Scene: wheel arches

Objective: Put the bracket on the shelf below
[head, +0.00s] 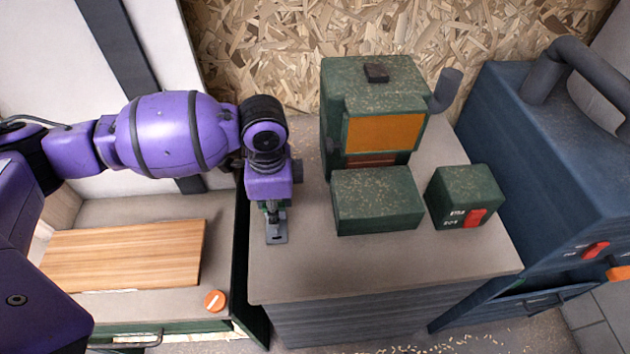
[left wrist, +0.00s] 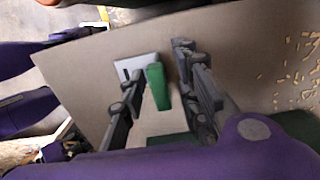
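The bracket (head: 276,234) is a small grey slotted plate on the left front part of the grey worktop (head: 380,265). In the left wrist view the bracket's flat plate (left wrist: 128,68) lies on the worktop, with a green upright piece beside it. My left gripper (head: 272,215) points down right over the bracket. In the left wrist view its fingers (left wrist: 160,72) are spread, one on each side of the green piece, with gaps showing. A lower surface (head: 185,303) lies left of the worktop; I cannot tell whether it is the shelf. My right gripper is not in view.
A green machine (head: 372,100) with an orange panel stands at the back of the worktop. A green block (head: 376,200) and a smaller green box (head: 464,197) are to the right. A wooden board (head: 125,257) and orange disc (head: 214,301) lie on the lower surface.

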